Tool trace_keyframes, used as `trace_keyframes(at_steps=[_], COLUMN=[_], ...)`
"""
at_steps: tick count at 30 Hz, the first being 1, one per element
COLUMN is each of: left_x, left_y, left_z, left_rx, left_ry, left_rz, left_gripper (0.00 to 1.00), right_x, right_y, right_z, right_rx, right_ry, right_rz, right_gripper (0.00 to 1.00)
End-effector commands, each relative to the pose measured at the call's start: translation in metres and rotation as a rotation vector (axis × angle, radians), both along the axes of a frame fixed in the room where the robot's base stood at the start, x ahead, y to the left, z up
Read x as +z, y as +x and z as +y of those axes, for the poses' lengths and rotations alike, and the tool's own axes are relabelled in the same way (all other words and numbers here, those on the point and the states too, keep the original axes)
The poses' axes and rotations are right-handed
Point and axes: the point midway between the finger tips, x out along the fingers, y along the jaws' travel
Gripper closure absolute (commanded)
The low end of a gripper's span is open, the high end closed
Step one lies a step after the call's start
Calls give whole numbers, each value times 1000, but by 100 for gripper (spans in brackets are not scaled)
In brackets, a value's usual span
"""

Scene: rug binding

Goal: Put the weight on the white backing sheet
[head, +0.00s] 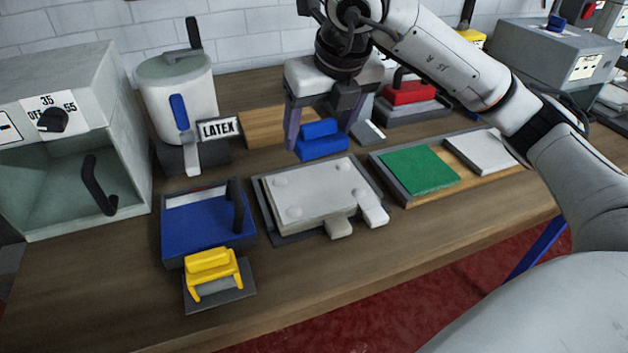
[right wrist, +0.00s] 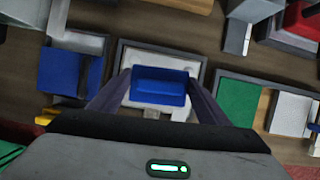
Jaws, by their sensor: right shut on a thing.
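A blue block with a raised grip bar, which looks like the weight (head: 322,148), is between the fingers of my right gripper (head: 320,136). The right gripper is shut on it. In the right wrist view the blue weight (right wrist: 160,85) sits between both fingers, with the white sheet behind it. The white backing sheet (head: 318,188) lies in a dark tray, with several pale bumps on top and two pale tabs at its front. The weight is at the sheet's far edge in the head view; I cannot tell its height above it. My left gripper is not in view.
A dark-rimmed tray right of the sheet holds a green pad (head: 418,169) and a white pad (head: 485,150). A blue box (head: 205,228) and yellow tool (head: 212,270) stand left. Behind are the LATEX pot (head: 178,95) and a red-topped tool (head: 408,93). The front right table is clear.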

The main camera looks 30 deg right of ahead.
Motion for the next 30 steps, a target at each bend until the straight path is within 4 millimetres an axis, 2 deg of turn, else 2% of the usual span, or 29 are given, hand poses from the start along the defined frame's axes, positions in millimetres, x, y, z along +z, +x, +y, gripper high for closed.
trace_keyframes(at_steps=[1, 3, 12, 20, 27, 30], left_x=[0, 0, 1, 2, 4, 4], left_y=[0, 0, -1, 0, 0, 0], left_z=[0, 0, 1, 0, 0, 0], left_rx=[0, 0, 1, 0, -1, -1], left_ry=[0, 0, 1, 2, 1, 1], left_rz=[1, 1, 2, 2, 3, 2], left_gripper=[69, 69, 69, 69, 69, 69], right_x=[4, 1, -45, -62, -90, -94], right_y=[2, 2, 1, 2, 2, 2], right_z=[-1, -3, -4, -4, -4, -4], right_rx=[-28, -54, -66, -66, -66, -66], right_ry=[2, 2, 1, 2, 1, 2], right_rz=[-7, -5, -3, -6, -5, -7], right_gripper=[88, 88, 88, 88, 88, 88])
